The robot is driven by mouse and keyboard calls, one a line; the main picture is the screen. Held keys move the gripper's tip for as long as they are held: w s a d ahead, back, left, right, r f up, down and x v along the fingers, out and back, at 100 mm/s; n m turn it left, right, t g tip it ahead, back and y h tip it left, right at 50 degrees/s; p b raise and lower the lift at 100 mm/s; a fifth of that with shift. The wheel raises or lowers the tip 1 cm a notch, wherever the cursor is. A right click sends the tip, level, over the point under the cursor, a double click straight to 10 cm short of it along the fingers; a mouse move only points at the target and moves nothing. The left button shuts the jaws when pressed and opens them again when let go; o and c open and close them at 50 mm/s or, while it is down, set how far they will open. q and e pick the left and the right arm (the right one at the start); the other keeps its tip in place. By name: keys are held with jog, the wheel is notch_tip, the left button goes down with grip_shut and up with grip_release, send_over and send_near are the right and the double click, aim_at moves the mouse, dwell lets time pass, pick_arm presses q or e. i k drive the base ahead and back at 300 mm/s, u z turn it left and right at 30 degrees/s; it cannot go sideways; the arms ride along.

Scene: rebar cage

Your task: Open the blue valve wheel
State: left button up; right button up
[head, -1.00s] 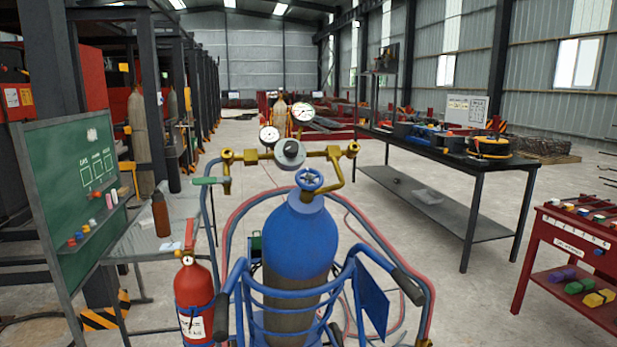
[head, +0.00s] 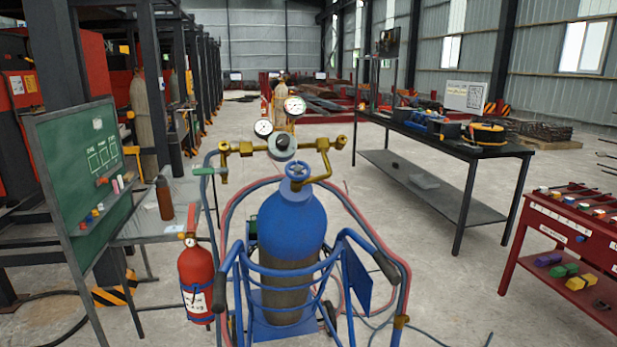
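The blue valve wheel (head: 297,170) sits on top of a blue gas cylinder (head: 290,228) in front of me. The cylinder stands upright in a blue cart (head: 290,327) with two dark-gripped handles. A brass regulator assembly (head: 282,146) with two round gauges rises just behind the wheel. I cannot tell from this view how far the wheel is turned. Neither of my grippers shows in the head view.
A red fire extinguisher (head: 197,278) is at the cart's left. A green chalkboard (head: 80,170) stands further left beside a grey table (head: 150,228). A black workbench (head: 440,140) and a red cart (head: 575,215) are on the right. Hoses loop around the cylinder.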

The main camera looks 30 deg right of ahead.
aim_at(297, 171)
jog(key=z, duration=0.7)
jog(key=i, duration=0.95)
jog(key=u, duration=0.45)
